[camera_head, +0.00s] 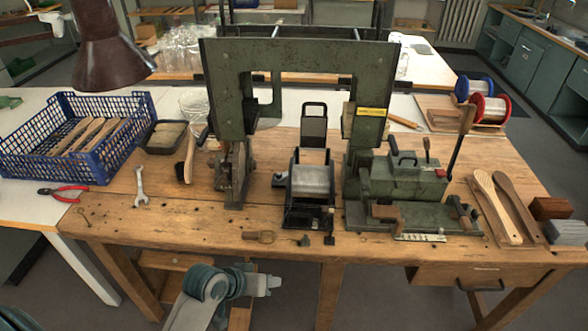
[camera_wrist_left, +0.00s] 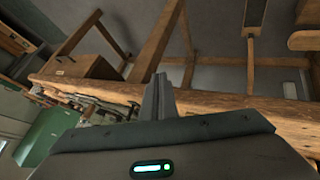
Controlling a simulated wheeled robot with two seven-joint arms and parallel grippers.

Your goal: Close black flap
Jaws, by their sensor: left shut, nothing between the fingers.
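The black flap (camera_head: 314,127) stands upright, raised behind the small black device (camera_head: 311,185) in the middle of the wooden bench. It has a handle loop at its top. The device's grey top lies uncovered in front of the flap. My left gripper (camera_head: 274,284) is low in front of the bench's front edge, below the top, well apart from the flap. Its fingers (camera_wrist_left: 158,95) are shut together and empty in the left wrist view, with the bench edge behind them. My right gripper is not in view.
A tall green machine frame (camera_head: 300,52) arches over the flap's area. A green fixture (camera_head: 405,180) stands close on the device's right. A brown lamp (camera_head: 105,50) hangs at upper left. A wrench (camera_head: 141,188) and red pliers (camera_head: 62,193) lie left; the bench's front left is mostly clear.

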